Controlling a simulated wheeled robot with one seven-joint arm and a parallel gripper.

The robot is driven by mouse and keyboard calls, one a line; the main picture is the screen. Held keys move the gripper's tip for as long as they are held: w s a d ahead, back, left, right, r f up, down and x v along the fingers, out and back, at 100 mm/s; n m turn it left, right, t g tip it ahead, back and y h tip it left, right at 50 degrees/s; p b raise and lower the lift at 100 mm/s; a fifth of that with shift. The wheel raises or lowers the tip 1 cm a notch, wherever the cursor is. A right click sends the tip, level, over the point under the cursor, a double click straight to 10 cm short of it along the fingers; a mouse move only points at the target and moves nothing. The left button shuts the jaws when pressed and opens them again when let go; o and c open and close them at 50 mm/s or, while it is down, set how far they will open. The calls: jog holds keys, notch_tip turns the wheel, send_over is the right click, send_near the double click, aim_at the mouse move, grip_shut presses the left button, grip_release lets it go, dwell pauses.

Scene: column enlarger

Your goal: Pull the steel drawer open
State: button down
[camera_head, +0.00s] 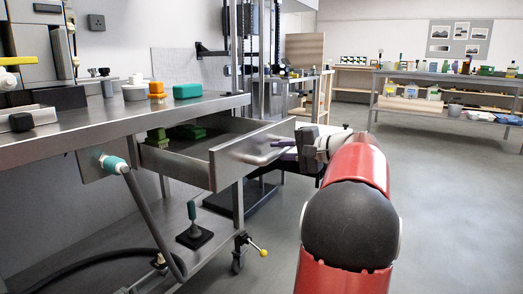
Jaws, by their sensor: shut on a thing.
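The steel drawer (232,158) stands pulled out from under the steel workbench (60,138), with its inside partly in view. Green objects (187,131) lie inside it. The drawer's bar handle (262,157) is on its front face, which points to the right. My gripper (288,146), at the end of my red arm, is at the right end of the handle and is shut on it. The fingertips are small and partly hidden by my wrist.
A hose with a teal fitting (114,163) hangs below the bench front. A lower shelf (200,262) holds a black-based part. Open floor (450,210) lies to the right.

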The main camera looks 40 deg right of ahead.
jog(key=shift+f+v, duration=0.15)
jog(key=shift+v, duration=0.65)
jog(key=shift+f+v, duration=0.2)
jog(key=shift+v, duration=0.6)
jog(key=shift+s, duration=0.1)
jog(key=c, duration=1.3)
grip_release()
jog(key=v, duration=0.7)
jog(key=shift+s+d+p, duration=0.1)
jog(key=shift+s+p, duration=0.25)
